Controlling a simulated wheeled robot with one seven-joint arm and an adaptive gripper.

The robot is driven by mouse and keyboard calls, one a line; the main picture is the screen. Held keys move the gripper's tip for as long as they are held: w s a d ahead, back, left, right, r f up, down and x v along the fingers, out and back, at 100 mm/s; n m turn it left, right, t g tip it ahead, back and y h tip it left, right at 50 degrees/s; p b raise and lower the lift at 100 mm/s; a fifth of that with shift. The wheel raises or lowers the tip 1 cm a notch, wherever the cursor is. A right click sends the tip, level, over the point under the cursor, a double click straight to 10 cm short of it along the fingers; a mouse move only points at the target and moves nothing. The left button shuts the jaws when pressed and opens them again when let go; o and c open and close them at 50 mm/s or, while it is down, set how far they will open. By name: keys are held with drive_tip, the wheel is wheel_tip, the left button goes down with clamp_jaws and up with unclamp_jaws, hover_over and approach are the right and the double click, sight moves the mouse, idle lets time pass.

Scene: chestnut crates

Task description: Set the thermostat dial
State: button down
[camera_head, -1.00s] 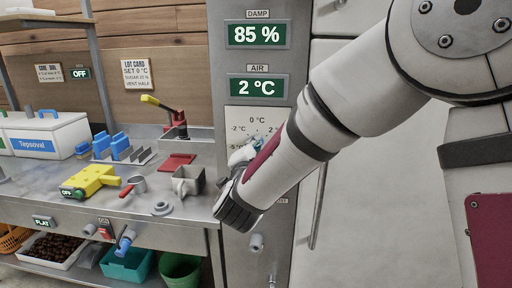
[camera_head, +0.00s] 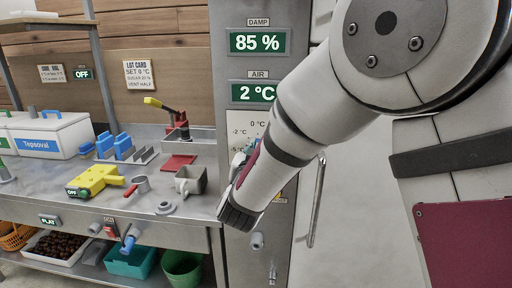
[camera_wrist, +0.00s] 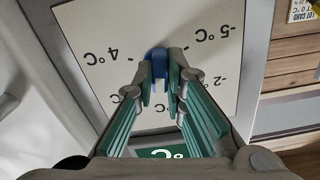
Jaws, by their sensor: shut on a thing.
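The thermostat dial plate (camera_head: 243,122) is a pale square on the grey cabinet front, marked in °C. In the wrist view the plate (camera_wrist: 95,25) appears upside down, with -5 °C at upper right and 4 °C at left. A blue dial knob (camera_wrist: 158,57) stands on it between my fingertips. My gripper (camera_wrist: 160,82), with green-padded fingers, is shut on the knob. In the head view my wrist hides the knob and most of the gripper (camera_head: 243,158). The pointer's exact setting is hidden. The AIR display (camera_head: 253,93) reads 2 °C. The lot card (camera_head: 140,75) reads SET 0 °C.
A DAMP display (camera_head: 257,42) above reads 85 %. Left of the cabinet, a steel bench (camera_head: 120,205) holds a yellow tool (camera_head: 95,180), a grey mug (camera_head: 190,181) and a white box (camera_head: 50,135). A tall door handle (camera_head: 317,200) stands right of my wrist.

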drive_tip(key=shift+w+r+n+p, duration=0.15)
drive_tip(key=shift+n+p, duration=0.35)
drive_tip(key=shift+n, duration=0.6)
drive_tip(key=c, duration=1.6)
unclamp_jaws()
drive_tip(key=shift+c, duration=0.2)
drive_tip(key=s, duration=1.2)
drive_tip(key=shift+a, duration=0.2)
